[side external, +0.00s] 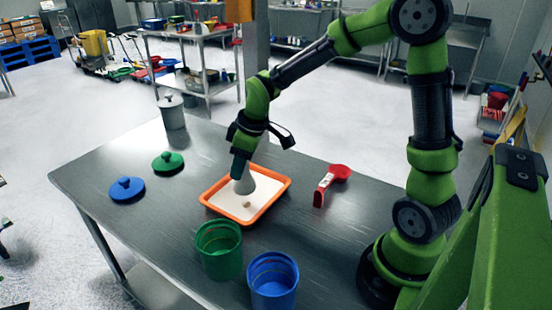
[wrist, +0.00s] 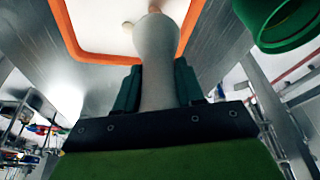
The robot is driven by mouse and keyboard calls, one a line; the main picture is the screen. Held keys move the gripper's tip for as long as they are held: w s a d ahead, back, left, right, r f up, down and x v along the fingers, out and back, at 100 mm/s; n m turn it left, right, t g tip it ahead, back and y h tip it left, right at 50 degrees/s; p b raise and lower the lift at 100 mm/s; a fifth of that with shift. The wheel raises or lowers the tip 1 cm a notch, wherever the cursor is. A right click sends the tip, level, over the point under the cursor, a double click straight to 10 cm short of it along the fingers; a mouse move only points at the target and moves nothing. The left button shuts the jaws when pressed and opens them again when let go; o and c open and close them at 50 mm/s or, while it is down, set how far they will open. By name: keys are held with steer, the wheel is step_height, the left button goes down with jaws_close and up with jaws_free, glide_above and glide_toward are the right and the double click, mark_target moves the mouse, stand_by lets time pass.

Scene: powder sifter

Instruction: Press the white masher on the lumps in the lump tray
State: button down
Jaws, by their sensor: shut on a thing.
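The lump tray (side external: 270,213) is orange with a white inside and lies on the metal table. The white masher (side external: 244,186) is held over the tray by my gripper (side external: 240,168), which is shut on it. In the wrist view the masher (wrist: 158,60) stands between my gripper's two dark fingers (wrist: 156,88), its far end over the white powder. A small tan lump (side external: 246,205) lies in the tray just in front of the masher. Whether the masher touches the powder I cannot tell.
A green container (side external: 219,250) and a blue container (side external: 273,281) stand open in front of the tray. A red scoop (side external: 330,183) lies to its right. Green (side external: 168,162) and blue (side external: 126,189) lids lie to the left, with a grey lidded canister (side external: 172,113) at the back.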

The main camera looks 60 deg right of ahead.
mark_target(242, 184)
steer(key=shift+f, duration=3.1)
steer(key=shift+f, duration=0.6)
steer(key=shift+r, duration=0.1)
steer(key=shift+r, duration=3.7)
steer(key=shift+w+d+f, duration=0.5)
steer(key=shift+d+f, duration=0.1)
steer(key=shift+f, duration=0.45)
steer(key=shift+w+d+f, duration=0.55)
steer(key=shift+d+f, duration=0.1)
steer(key=shift+f, duration=0.45)
steer(key=shift+w+d+f, duration=0.5)
steer(key=shift+d+f, duration=0.1)
steer(key=shift+f, duration=0.45)
steer(key=shift+f, duration=0.6)
